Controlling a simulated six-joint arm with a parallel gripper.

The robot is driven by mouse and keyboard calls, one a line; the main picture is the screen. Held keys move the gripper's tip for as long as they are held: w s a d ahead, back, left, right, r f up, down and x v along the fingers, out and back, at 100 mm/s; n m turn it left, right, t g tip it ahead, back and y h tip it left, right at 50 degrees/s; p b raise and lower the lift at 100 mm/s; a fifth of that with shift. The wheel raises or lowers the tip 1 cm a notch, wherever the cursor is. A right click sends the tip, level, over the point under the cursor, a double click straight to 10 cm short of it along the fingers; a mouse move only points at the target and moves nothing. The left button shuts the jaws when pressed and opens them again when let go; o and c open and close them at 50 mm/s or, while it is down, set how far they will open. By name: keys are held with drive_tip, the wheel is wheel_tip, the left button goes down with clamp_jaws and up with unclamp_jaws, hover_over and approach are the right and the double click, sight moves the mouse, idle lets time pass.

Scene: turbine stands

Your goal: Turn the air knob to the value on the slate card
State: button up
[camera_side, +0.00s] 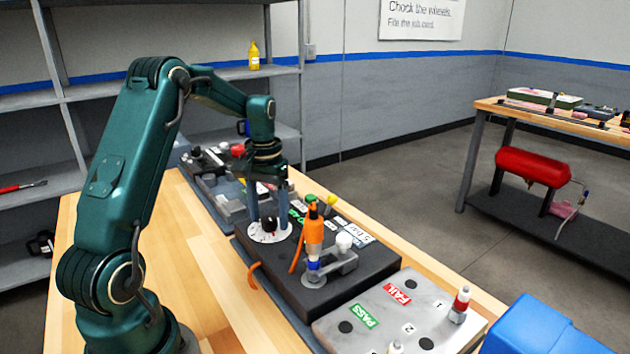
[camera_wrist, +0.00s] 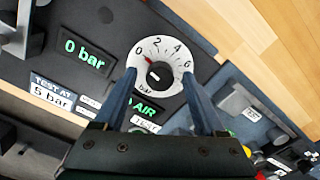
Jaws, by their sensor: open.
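The black air knob (camera_wrist: 159,75) sits at the centre of a white dial (camera_wrist: 165,52) marked 0, 2, 4, 6 and bar; the dial also shows in the side view (camera_side: 262,238). A red pointer mark (camera_wrist: 150,57) lies near the 0. My gripper (camera_wrist: 159,78) is open, its two fingers on either side of the knob, with gaps visible. In the side view my gripper (camera_side: 268,213) points down over the dial. A display (camera_wrist: 84,52) reads 0 bar in green. A card (camera_wrist: 52,89) reads TEST AT 5 bar; its "5 bar" also shows in the side view (camera_side: 378,238).
An orange tool (camera_side: 314,236) stands upright on the dark block (camera_side: 345,285), near my gripper. A blue bin (camera_side: 545,328) stands at the right. Bare wood (camera_side: 195,260) lies left of the block.

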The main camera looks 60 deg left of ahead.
drive_tip(key=shift+f, duration=0.45)
clamp_jaws()
drive_tip(key=m, duration=0.9)
drive_tip(key=shift+m, duration=0.3)
drive_tip(key=m, duration=1)
drive_tip(key=shift+o, duration=1.2)
unclamp_jaws()
